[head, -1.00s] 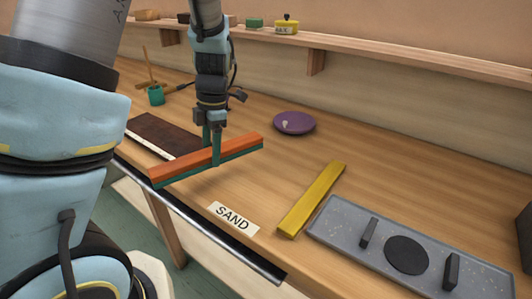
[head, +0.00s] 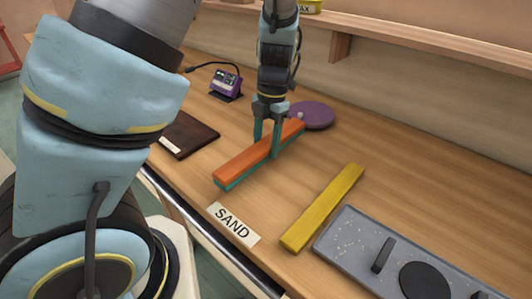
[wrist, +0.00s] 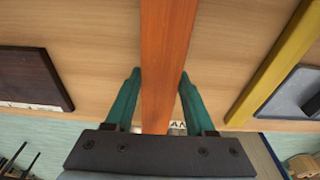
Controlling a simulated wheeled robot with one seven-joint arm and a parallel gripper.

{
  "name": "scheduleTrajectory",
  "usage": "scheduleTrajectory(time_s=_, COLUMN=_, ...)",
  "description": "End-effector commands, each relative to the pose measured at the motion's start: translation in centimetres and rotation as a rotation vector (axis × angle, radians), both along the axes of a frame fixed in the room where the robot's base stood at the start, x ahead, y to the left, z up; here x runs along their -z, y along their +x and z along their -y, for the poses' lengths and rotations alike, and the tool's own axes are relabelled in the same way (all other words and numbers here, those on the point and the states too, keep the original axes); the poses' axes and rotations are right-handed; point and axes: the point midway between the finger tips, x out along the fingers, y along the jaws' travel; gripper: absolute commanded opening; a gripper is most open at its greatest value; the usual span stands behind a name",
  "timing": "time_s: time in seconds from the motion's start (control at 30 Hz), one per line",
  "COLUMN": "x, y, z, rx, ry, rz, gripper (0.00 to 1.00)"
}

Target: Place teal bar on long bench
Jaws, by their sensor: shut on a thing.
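My gripper (head: 267,143) is shut across the middle of a long bar (head: 240,167), orange on top with a teal layer along its lower side. In the wrist view the bar (wrist: 163,60) runs between my teal fingers (wrist: 155,95). I see no all-teal bar; this one is the only bar with teal on it. The bar is over the long wooden bench (head: 330,137), behind the SAND label (head: 233,223). I cannot tell whether its underside touches the wood.
A yellow bar (head: 322,207) lies to the right, beside a grey speckled tray (head: 350,240) with dark fittings. A dark brown board (head: 187,134) lies left. A purple disc (head: 315,115) and a purple device (head: 226,82) are farther back. A shelf (head: 400,43) runs along the wall.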

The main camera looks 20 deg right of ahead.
Motion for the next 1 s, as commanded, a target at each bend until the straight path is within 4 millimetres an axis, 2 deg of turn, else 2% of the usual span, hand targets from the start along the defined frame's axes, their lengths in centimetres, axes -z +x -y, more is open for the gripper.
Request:
scheduleTrajectory(time_s=0.27, x=3.3, y=0.0, z=-0.1, rx=0.000, ry=0.003, rz=-0.003, gripper=0.00)
scheduleTrajectory(time_s=0.6, x=3.7, y=0.0, z=0.0, rx=0.001, ry=0.001, rz=-0.001, gripper=0.00)
scheduleTrajectory(time_s=0.63, x=3.8, y=0.0, z=0.0, rx=0.002, ry=0.001, rz=-0.001, gripper=0.56)
scheduleTrajectory(time_s=0.9, x=3.7, y=0.0, z=0.0, rx=0.002, ry=0.001, rz=-0.001, gripper=0.85)
scheduleTrajectory(time_s=1.0, x=3.7, y=0.0, z=0.0, rx=0.002, ry=0.001, rz=-0.001, gripper=0.85)
